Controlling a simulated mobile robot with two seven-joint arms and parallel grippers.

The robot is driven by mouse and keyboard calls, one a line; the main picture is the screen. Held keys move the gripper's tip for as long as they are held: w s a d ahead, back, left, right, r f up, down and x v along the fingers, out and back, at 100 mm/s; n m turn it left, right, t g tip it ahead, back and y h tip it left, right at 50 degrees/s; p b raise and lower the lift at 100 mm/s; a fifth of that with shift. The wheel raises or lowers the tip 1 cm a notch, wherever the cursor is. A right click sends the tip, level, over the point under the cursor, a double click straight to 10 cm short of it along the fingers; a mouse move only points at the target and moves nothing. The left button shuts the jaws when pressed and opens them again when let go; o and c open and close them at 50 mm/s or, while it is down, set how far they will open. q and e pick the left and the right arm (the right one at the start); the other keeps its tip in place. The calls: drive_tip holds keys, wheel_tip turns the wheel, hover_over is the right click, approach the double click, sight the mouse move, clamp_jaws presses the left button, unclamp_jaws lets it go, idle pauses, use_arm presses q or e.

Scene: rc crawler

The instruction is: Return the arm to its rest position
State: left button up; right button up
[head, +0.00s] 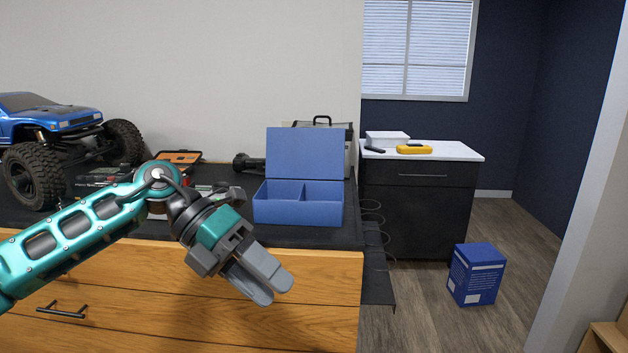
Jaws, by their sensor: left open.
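My left gripper (268,283) is in the head view, low and left of centre. Its arm is teal and comes in from the left edge. The two grey fingers point down and to the right, in front of the wooden drawer fronts and below the worktop edge. The gripper is open, and I see nothing between its fingers. The fingers look clear of the blue box above them. My right gripper is not in view.
A blue two-compartment box (297,211) with raised lid stands on the dark worktop (240,229). A blue RC crawler (62,135) stands at the left, with tools near it. A blue carton (477,274) sits on the floor at the right. Drawer handles stick out below.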

use_arm(q)
drive_tip(key=s+d+n+t+h, duration=0.2)
drive_tip(key=d+n+t+h, duration=0.2)
drive_tip(key=d+n+h, duration=0.6)
drive_tip(key=a+f+n+t+y, duration=0.55)
drive_tip(key=f+n+t, duration=0.25)
drive_tip(key=n, duration=0.3)
drive_tip(key=a+f+n+t+y, duration=0.5)
drive_tip(key=a+f+n+t, duration=0.3)
drive_tip(key=n, duration=0.3)
drive_tip(key=s+a+f+n+g+y, duration=0.3)
drive_tip(key=s+f, duration=0.3)
drive_tip(key=f, duration=0.3)
drive_tip(key=s+a+f+n+g+y, duration=0.3)
drive_tip(key=s+a+f+n+y, duration=0.1)
drive_tip(key=s+f, duration=0.3)
drive_tip(key=shift+s+a+f+n, duration=0.2)
drive_tip(key=shift+f+n, duration=0.3)
drive_tip(key=shift+f, duration=0.4)
drive_tip(key=shift+w, duration=0.1)
